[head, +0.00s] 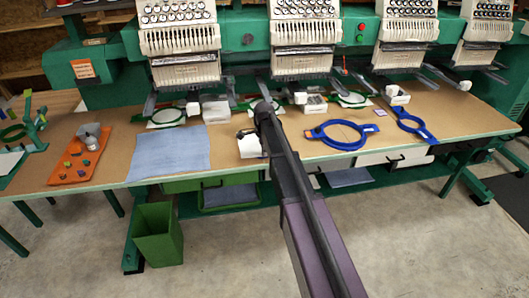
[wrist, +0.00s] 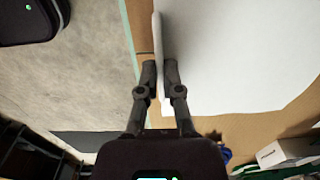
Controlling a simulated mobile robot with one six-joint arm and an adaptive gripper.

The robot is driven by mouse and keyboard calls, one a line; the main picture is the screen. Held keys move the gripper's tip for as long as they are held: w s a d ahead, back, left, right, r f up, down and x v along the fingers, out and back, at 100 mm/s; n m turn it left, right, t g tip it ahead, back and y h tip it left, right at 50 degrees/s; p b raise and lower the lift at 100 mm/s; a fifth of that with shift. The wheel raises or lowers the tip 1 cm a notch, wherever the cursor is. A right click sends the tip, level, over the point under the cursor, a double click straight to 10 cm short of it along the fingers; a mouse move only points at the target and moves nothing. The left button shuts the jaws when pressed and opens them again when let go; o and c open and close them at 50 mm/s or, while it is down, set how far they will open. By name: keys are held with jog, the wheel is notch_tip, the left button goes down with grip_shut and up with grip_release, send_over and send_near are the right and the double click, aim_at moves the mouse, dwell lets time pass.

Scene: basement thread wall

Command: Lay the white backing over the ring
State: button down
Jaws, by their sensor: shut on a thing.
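My gripper (wrist: 161,75) is shut on the left edge of the white backing (wrist: 235,60) in the wrist view. The edge is turned up between the fingertips, and the rest of the sheet spreads right over the brown tabletop. A round blue ring (head: 342,146) with side tabs lies to the right, apart from the backing. A second blue ring (head: 410,124) lies farther right.
A blue-grey cloth (head: 171,153) lies left of the backing. An orange tray (head: 75,168) with small coloured pieces and a green stand (head: 30,125) are at the far left. Embroidery heads (head: 300,40) line the back. A green bin (head: 157,235) stands on the floor.

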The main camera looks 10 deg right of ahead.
dwell(0.3)
jog(key=c, duration=0.7)
grip_release()
jog(key=shift+r, duration=0.2)
notch_tip(320, 180, up, 6)
jog(key=p, duration=0.6)
jog(key=shift+f, duration=0.4)
jog(key=shift+w+d+f+n+b, duration=0.1)
jog(key=shift+w+n+b, duration=0.1)
jog(key=shift+n, duration=0.6)
jog(key=shift+w+d+f+n+b, duration=0.1)
jog(key=shift+n+b, duration=0.05)
jog(key=shift+n, duration=0.65)
